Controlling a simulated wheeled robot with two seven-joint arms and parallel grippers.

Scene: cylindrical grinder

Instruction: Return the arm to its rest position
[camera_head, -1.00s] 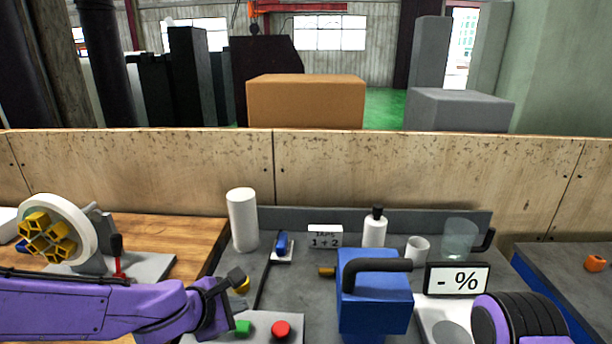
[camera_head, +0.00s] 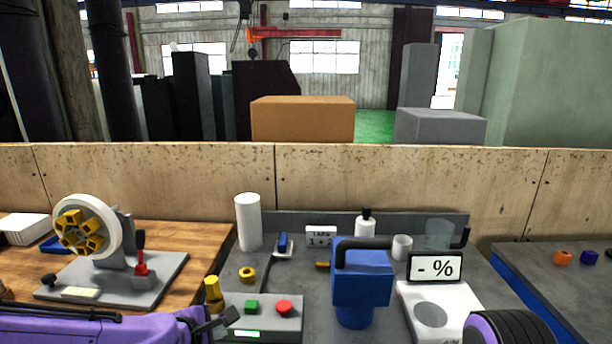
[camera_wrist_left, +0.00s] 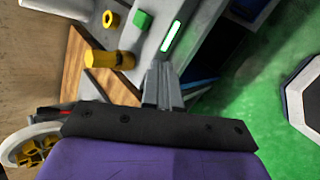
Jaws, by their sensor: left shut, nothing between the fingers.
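My left gripper (camera_head: 226,318) is low in the head view, with its purple arm coming in from the left. In the left wrist view its two fingers (camera_wrist_left: 163,85) are together with nothing between them. It is just in front of the grey button box (camera_head: 236,304), which has a green button (camera_head: 251,307) and a red button (camera_head: 284,307). I cannot tell if it touches the box. A yellow cylindrical part (camera_head: 214,294) stands left of the box. A purple and black part of my right arm shows at the lower right; its gripper does not show.
A blue machine (camera_head: 361,283) with a dark handle stands right of the box. A white-ringed wheel fixture (camera_head: 117,238) is on the wooden table at left.

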